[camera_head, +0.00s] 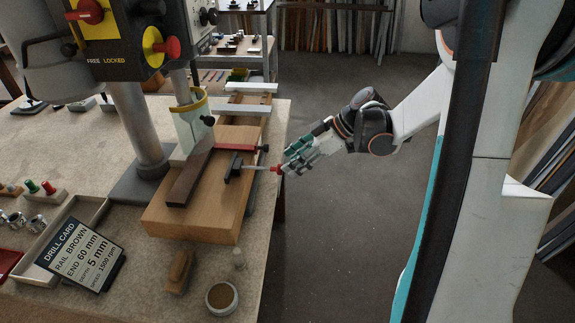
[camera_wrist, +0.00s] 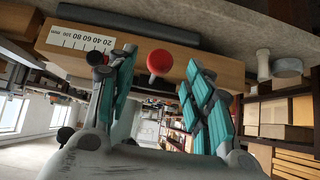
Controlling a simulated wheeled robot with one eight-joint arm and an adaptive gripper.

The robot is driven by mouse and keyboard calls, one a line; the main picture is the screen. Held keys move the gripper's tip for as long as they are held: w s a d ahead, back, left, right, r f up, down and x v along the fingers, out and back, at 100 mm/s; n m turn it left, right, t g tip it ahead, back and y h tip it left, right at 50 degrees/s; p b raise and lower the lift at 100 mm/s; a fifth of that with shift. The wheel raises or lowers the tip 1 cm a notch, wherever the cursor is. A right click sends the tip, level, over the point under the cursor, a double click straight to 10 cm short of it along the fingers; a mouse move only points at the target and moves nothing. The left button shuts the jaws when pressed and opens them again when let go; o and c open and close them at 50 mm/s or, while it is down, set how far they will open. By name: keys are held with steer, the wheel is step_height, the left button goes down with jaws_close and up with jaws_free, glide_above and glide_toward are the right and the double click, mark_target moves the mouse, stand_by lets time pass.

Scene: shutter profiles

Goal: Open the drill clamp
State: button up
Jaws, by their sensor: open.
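The drill clamp's red knob (camera_head: 277,168) sits on a thin metal rod at the right edge of the wooden block (camera_head: 192,228). The rod leads to a dark clamp pad (camera_head: 233,168) beside the brown rail (camera_head: 188,180). My gripper (camera_head: 288,160) reaches in from the right, by the knob. In the wrist view the red knob (camera_wrist: 158,62) shows between my open teal fingers (camera_wrist: 161,72), with gaps on both sides. The block, with its scale label, lies behind it. I cannot tell how tightly the pad presses on the rail.
The drill press column (camera_head: 137,130) stands at the left, with a FREE/LOCKED panel above. A drill card (camera_head: 82,255), a small wooden piece (camera_head: 178,272) and a round tin (camera_head: 221,297) lie on the near bench. The floor right of the bench is clear.

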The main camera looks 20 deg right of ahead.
steer(key=v, duration=0.8)
steer(key=shift+d+r, duration=0.1)
steer(key=shift+r, duration=0.05)
